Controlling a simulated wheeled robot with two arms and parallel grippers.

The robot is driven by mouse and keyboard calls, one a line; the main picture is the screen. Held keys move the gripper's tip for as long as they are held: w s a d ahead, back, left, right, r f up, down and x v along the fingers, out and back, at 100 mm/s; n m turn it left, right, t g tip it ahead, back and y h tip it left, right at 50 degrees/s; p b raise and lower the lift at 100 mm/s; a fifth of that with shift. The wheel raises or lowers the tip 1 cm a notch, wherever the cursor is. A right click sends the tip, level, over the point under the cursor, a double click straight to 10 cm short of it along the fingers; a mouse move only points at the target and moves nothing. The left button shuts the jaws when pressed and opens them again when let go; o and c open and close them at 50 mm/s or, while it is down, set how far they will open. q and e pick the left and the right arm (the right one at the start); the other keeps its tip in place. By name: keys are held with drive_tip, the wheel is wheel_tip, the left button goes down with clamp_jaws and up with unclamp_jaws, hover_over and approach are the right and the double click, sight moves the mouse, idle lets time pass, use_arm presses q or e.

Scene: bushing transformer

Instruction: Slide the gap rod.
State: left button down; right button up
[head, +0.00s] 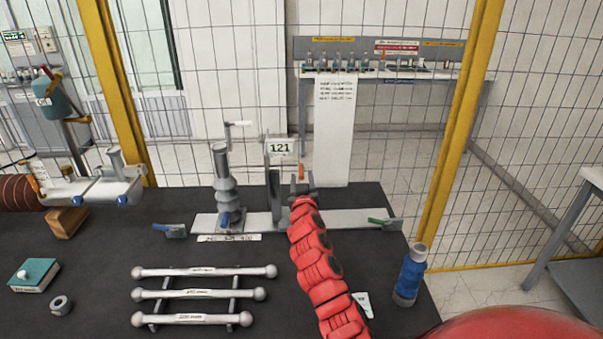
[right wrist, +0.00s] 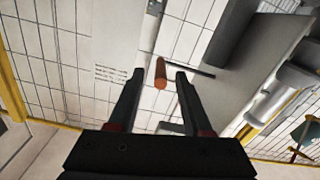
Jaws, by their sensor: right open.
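A test stand (head: 274,195) with a sign reading 121 stands on a grey base plate (head: 340,217) on the dark table. A short upright orange handle (head: 301,172) shows at its right side; I cannot tell if it belongs to the gap rod. In the right wrist view the orange handle (right wrist: 161,73) lies between the lines of the two fingers, with gaps on both sides. My right gripper (head: 303,186) is open beside the stand, mostly hidden by my red arm. It also shows in the right wrist view (right wrist: 159,76). My left gripper is not in view.
A grey ribbed bushing (head: 226,185) stands left of the sign. Three ball-ended rods (head: 204,271) rest on a rack in front. A blue bottle (head: 410,275) stands at the table's right edge. A green lever (head: 380,222) sits at the plate's right end. A mesh fence stands behind.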

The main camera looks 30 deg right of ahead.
drive_tip(key=shift+x, duration=1.05)
clamp_jaws()
idle(0.8)
